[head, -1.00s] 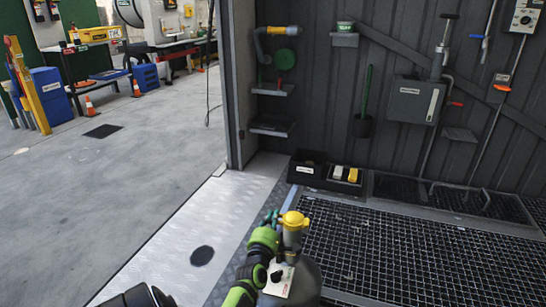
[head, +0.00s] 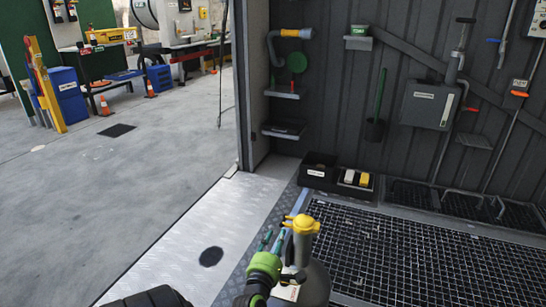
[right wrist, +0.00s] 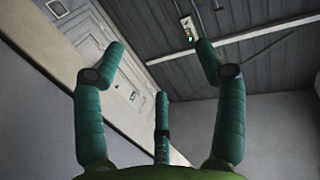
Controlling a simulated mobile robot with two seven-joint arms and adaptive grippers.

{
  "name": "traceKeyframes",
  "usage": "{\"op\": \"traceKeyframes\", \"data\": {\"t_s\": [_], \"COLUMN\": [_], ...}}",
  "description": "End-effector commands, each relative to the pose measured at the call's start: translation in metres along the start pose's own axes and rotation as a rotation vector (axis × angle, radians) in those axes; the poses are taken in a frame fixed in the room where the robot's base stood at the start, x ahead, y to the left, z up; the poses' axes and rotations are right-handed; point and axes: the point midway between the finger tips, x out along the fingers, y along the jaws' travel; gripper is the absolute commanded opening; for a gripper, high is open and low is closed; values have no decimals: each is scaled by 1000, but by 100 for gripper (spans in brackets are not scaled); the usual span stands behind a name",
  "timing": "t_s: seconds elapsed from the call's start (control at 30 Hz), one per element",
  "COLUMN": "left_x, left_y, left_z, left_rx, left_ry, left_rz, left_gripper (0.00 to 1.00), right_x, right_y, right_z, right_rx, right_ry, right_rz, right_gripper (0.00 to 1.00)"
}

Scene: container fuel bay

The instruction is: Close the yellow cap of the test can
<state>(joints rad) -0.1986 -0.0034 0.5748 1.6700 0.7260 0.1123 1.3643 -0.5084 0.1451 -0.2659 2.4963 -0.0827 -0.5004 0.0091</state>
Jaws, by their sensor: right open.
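The test can (head: 316,285) is a grey bottle-shaped container standing at the bottom centre of the head view, with a narrow grey neck. Its yellow cap (head: 303,224) sits at the top of the neck, with a small yellow part sticking out to the left. I cannot tell whether the cap is fully shut. My left gripper (head: 272,240) is just left of the neck, a little below the cap, its teal fingers spread and empty. My right gripper (right wrist: 159,50) shows in the right wrist view, open and empty, facing a wall and ceiling, away from the can.
Dark floor grating (head: 400,255) lies right of the can. Black bins (head: 319,173) stand at the wall behind it. A grey box (head: 428,104) and shelves hang on the dark wall. A bare metal plate floor (head: 190,235) is free to the left.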

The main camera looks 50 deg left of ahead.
Motion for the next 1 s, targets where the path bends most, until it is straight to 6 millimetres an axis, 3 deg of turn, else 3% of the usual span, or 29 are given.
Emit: {"op": "traceKeyframes", "data": {"t_s": [0.1, 0.3, 1.0], "left_x": [-22, -40, -42], "left_y": [0, 0, 0], "left_z": [0, 0, 5], "left_rx": [0, 0, 17], "left_ry": [1, -1, -13], "left_rz": [-2, -1, -4], "left_gripper": [34, 34, 34], "right_x": [0, 0, 0], "right_y": [0, 0, 0], "right_z": [0, 0, 0], "right_rx": [0, 0, 0], "right_ry": [0, 0, 0], "right_rz": [0, 0, 0], "right_gripper": [71, 71, 71]}}
